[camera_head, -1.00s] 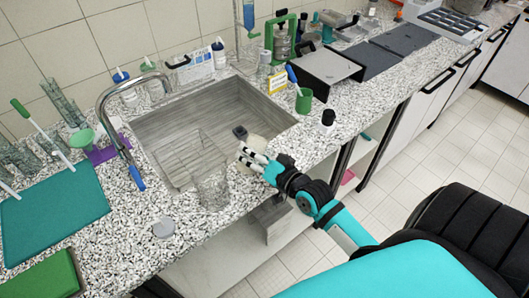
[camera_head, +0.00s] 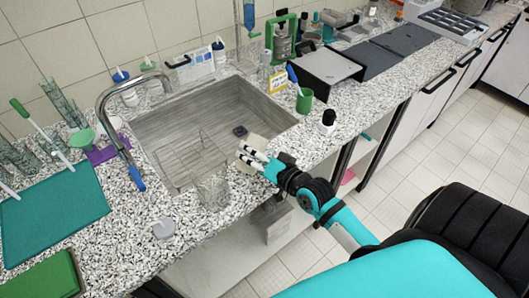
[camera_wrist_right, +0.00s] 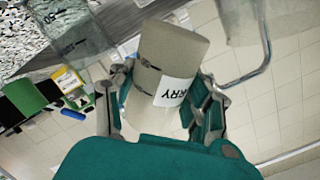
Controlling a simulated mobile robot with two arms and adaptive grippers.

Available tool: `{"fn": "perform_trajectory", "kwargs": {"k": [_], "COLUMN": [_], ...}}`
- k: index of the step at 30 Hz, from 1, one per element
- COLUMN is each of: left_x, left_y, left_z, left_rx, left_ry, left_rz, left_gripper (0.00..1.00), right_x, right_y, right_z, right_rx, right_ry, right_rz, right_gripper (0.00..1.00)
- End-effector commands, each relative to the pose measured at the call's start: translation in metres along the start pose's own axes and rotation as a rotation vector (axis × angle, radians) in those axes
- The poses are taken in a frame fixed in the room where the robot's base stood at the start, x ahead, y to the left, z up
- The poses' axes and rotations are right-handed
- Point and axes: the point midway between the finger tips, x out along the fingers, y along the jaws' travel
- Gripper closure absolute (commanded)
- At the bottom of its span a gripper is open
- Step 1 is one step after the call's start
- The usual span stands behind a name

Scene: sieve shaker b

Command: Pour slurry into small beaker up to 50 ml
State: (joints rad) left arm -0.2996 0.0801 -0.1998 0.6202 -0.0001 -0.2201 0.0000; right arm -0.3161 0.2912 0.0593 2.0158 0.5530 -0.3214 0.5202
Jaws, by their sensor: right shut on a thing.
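My right gripper (camera_head: 243,153) is shut around a beige cylindrical container (camera_head: 256,143), over the front right part of the sink. In the right wrist view the container (camera_wrist_right: 178,45) sits between the fingers (camera_wrist_right: 165,90), with a white label ending in "RRY" and a dark band. It looks tilted; its contents are not visible. A clear glass beaker (camera_head: 212,190) stands on the counter at the sink's front edge, left of the gripper and apart from it. Its fill level cannot be made out. My left gripper is not in view.
The sink (camera_head: 180,105) has a curved tap (camera_head: 108,110) at its left. A round grey lid-like piece (camera_head: 163,228) lies on the counter left of the beaker. A green cup (camera_head: 304,100) and a dark-capped bottle (camera_head: 327,121) stand to the right.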

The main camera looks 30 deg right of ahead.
Motion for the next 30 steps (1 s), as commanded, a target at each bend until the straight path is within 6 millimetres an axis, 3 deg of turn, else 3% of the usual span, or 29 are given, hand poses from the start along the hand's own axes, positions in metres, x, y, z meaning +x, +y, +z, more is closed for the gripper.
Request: {"fn": "perform_trajectory", "kwargs": {"k": [30], "left_x": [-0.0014], "left_y": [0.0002], "left_z": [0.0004], "left_rx": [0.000], "left_ry": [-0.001], "left_rz": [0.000], "left_gripper": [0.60], "right_x": [-0.0006], "right_y": [-0.0030], "right_z": [-0.0025], "right_rx": [0.059], "right_ry": [-0.015], "right_rz": [-0.001], "right_gripper": [0.89]}}
